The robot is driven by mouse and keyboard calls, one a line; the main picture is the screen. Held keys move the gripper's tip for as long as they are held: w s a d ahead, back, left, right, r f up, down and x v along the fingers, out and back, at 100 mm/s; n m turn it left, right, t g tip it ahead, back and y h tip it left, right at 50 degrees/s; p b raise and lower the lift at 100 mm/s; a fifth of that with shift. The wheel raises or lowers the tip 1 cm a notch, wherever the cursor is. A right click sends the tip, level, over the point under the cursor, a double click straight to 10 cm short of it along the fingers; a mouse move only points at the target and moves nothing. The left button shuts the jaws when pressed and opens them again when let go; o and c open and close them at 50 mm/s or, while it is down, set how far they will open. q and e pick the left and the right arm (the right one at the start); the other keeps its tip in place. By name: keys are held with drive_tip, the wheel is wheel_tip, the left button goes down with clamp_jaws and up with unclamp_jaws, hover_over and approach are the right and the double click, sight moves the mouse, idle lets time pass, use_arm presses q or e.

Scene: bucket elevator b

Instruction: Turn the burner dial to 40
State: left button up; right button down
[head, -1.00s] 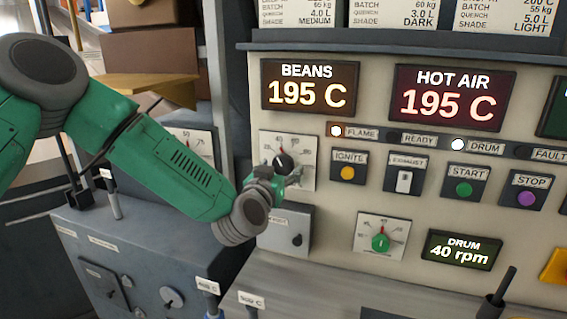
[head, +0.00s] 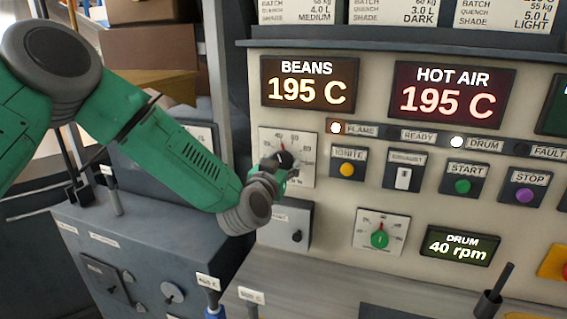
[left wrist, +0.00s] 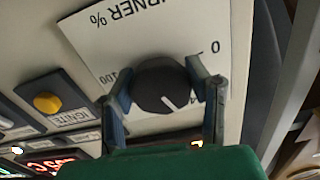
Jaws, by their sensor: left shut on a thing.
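The burner dial (head: 285,159) is a dark round knob on a white scale plate (head: 303,143) at the left of the control panel. In the left wrist view the burner dial (left wrist: 160,84) shows upside down, with a white pointer line angled towards the lower right, near a partly hidden "4". The scale's "0" is to the right and "100" to the left. My left gripper (head: 281,166) is at the knob. In the left wrist view my left gripper (left wrist: 164,88) has one finger on each side and is shut on it. My right gripper is not in view.
The ignite button (head: 347,169) and exhaust switch (head: 403,178) are right of the dial. A green drum knob (head: 380,239) sits below right. Displays read beans (head: 309,85) 195 C and hot air (head: 452,95) 195 C. A grey cabinet (head: 150,260) stands below my arm.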

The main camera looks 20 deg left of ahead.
use_arm(q)
drive_tip(key=o, duration=1.2)
drive_tip(key=shift+s, duration=0.15)
drive_tip(key=s, duration=1.1)
drive_tip(key=shift+s+a, duration=0.2)
drive_tip(key=shift+s, duration=0.15)
drive_tip(key=shift+f, duration=0.1)
